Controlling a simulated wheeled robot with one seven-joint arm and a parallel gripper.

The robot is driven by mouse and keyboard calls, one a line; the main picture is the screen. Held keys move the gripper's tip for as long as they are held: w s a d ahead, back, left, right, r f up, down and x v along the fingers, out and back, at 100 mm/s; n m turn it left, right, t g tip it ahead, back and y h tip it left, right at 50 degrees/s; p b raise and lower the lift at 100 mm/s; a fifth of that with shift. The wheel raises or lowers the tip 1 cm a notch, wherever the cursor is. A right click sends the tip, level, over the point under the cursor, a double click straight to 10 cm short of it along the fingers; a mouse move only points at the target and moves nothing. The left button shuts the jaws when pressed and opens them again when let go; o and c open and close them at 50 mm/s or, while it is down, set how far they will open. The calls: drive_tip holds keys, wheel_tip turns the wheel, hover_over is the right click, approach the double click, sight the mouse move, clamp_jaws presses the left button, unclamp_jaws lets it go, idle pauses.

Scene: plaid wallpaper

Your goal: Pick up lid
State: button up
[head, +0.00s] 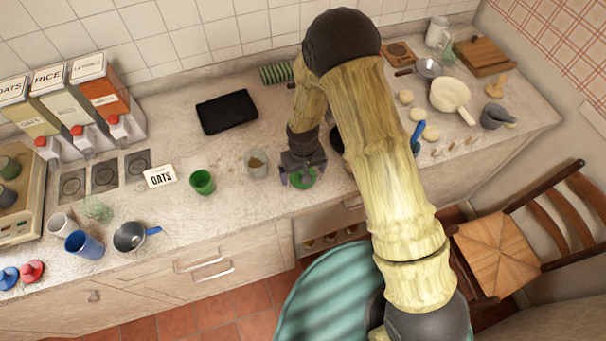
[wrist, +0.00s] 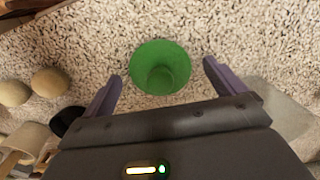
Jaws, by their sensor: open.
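A green round lid (wrist: 177,58) lies on the speckled counter, with a smaller round part, seemingly a knob, at its middle. The lid also shows in the head view (head: 303,181), partly hidden under my gripper. My gripper (head: 301,178) points down over it. In the wrist view my gripper (wrist: 163,72) is open, with one purple finger on each side of the lid and a gap to both. Nothing is held. I cannot tell the exact height of the fingertips above the counter. A blue lid (head: 9,279) and a red lid (head: 32,271) sit at the far left.
A clear cup (head: 257,164) stands close left of my gripper, with a green cup (head: 202,181) farther left. A black tray (head: 227,112) lies behind. A dark pan or bowl, mostly hidden by my arm, is on the right. Counter just behind the green cup is clear.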

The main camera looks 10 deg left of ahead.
drive_tip(key=shift+c, duration=0.2)
drive_tip(key=c, duration=1)
drive_tip(key=shift+r, duration=0.1)
wheel_tip(320, 180, up, 10)
drive_tip(key=b, duration=0.2)
drive_tip(key=shift+b, duration=0.4)
drive_tip(key=w+d+m, duration=0.2)
drive_tip(key=d+m, duration=0.1)
drive_tip(key=d, duration=0.5)
drive_tip(key=w+d+r+m, duration=0.1)
drive_tip(key=w+d+m, duration=0.2)
drive_tip(key=d, duration=0.6)
drive_tip(key=w+d+m, duration=0.3)
drive_tip(key=d, duration=0.5)
drive_tip(key=shift+d+r+m, duration=0.3)
drive_tip(key=shift+m, duration=0.1)
